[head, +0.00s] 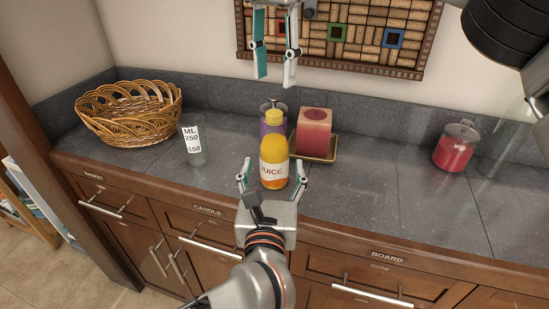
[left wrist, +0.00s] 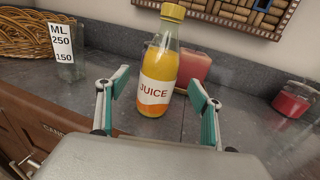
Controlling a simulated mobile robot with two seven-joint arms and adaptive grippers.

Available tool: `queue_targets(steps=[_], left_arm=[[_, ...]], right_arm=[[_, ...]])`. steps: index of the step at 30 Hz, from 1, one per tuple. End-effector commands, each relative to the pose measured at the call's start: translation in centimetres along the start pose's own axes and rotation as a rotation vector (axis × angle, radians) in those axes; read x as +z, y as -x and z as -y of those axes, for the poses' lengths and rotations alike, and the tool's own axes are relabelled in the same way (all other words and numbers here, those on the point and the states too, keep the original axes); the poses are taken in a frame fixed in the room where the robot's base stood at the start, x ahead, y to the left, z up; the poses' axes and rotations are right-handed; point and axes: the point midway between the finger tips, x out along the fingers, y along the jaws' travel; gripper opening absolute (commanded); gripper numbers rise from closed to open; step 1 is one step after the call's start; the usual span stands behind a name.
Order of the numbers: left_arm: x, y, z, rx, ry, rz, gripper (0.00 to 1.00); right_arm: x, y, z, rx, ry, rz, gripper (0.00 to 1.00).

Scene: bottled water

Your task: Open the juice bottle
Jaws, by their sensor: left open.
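The juice bottle (head: 272,174), yellow with a yellow cap (head: 274,117) on it, stands upright on the grey counter. My left gripper (head: 273,172) is open, with one finger on each side of the bottle's lower part. In the left wrist view the bottle (left wrist: 157,85) stands between the spread fingers (left wrist: 158,88), with a visible gap on both sides. My right gripper (head: 275,80) hangs above and behind the bottle in the head view, fingers pointing down, apart and empty. The right gripper does not show in the left wrist view.
A purple jar (head: 265,126) and a red candle (head: 314,131) on a tray (head: 325,158) stand close behind the bottle. A measuring glass (head: 194,150) and wicker basket (head: 130,110) are left; a red jar (head: 455,148) is right. The counter (head: 390,190) between candle and red jar is clear.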

Motion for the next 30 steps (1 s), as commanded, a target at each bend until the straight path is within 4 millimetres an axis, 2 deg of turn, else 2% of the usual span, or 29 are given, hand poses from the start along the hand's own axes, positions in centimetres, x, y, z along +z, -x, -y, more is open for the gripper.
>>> queue_targets(steps=[3, 10, 15, 23, 27, 30], left_arm=[[0.1, -2.0, -0.1, 0.003, -0.004, 0.004, 0.66], [0.1, -4.8, -0.1, 0.003, -0.005, 0.004, 0.66], [0.1, -5.6, -0.1, 0.003, -0.003, 0.002, 0.66], [0.1, -5.7, -0.1, 0.003, -0.003, 0.002, 0.66], [0.1, -5.7, -0.1, 0.002, -0.003, 0.002, 0.29], [0.1, -5.6, -0.1, 0.003, -0.003, 0.002, 0.06]], right_arm=[[0.0, 0.0, 0.0, 0.001, 0.002, -0.001, 0.39], [0.0, 0.0, 0.0, 0.001, 0.003, -0.002, 0.39], [0.0, -0.1, 0.0, 0.001, 0.004, -0.002, 0.39], [0.0, -0.1, 0.0, 0.001, 0.004, -0.002, 0.39], [0.0, -0.1, 0.0, 0.001, 0.004, -0.002, 0.39], [0.0, -0.1, 0.0, 0.001, 0.004, -0.002, 0.39]])
